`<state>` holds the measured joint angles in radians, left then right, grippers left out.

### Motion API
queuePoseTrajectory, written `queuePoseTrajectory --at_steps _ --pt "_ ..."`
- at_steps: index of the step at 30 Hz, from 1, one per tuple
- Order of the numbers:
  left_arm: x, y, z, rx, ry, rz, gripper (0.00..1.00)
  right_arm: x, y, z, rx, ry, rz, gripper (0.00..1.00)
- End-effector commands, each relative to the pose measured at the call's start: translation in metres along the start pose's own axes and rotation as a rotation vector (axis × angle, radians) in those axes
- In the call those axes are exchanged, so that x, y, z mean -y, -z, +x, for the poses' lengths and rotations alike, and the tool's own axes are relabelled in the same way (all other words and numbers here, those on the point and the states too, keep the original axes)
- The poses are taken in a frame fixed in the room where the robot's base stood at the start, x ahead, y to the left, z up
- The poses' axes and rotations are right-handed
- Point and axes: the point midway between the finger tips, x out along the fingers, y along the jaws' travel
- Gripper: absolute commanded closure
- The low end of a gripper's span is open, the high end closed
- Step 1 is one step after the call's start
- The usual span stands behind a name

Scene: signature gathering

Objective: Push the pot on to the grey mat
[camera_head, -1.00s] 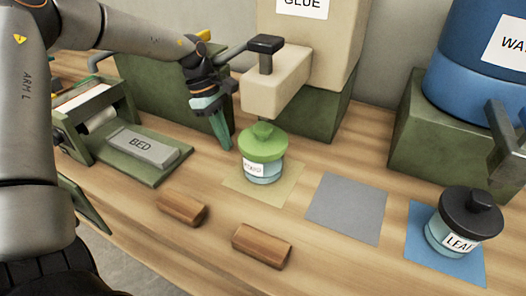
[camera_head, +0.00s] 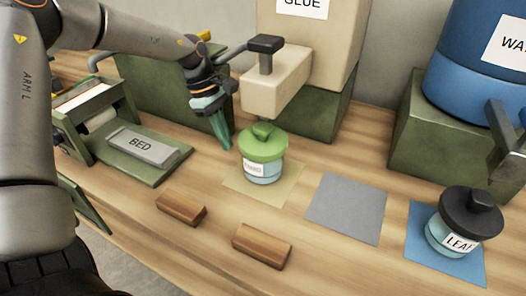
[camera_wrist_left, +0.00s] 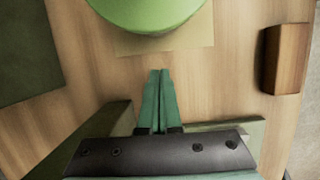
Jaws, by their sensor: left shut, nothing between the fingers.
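The pot with a green lid (camera_head: 262,154) and pale blue body stands upright on a tan mat (camera_head: 283,190), under the glue dispenser's spout. Its white label is too small to read. The grey mat (camera_head: 347,208) lies bare to the right of it. My left gripper (camera_head: 223,143) is shut and empty, pointing down just left of the pot. In the left wrist view the shut green fingers (camera_wrist_left: 158,78) point toward the pot's green lid (camera_wrist_left: 150,8), with a small gap. My right gripper is not in view.
A dark-lidded pot labelled LEAF (camera_head: 462,225) stands on a blue mat (camera_head: 415,240) at right. Two wooden blocks (camera_head: 182,208) (camera_head: 262,245) lie in front. A BED press (camera_head: 143,148) stands left. The glue dispenser (camera_head: 275,85) and blue tank (camera_head: 470,75) stand behind.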

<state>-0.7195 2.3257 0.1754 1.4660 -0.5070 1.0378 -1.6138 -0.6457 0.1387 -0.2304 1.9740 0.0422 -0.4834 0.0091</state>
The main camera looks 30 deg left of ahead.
Motion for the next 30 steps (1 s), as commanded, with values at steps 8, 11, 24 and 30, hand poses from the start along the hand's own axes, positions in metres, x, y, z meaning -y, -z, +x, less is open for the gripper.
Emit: queuePoseTrajectory --at_steps 8,11,24,30 --pt "0.000 0.003 0.009 0.001 0.000 0.000 1.00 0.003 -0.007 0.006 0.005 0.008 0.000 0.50" --pt "0.000 0.004 0.013 0.001 0.000 0.000 1.00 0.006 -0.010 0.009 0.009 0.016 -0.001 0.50" --pt "0.000 0.009 0.030 0.000 0.000 0.000 1.00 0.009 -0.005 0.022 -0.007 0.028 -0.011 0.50" --pt "0.000 0.009 0.028 0.000 0.000 0.000 1.00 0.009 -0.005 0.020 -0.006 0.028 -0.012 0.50"
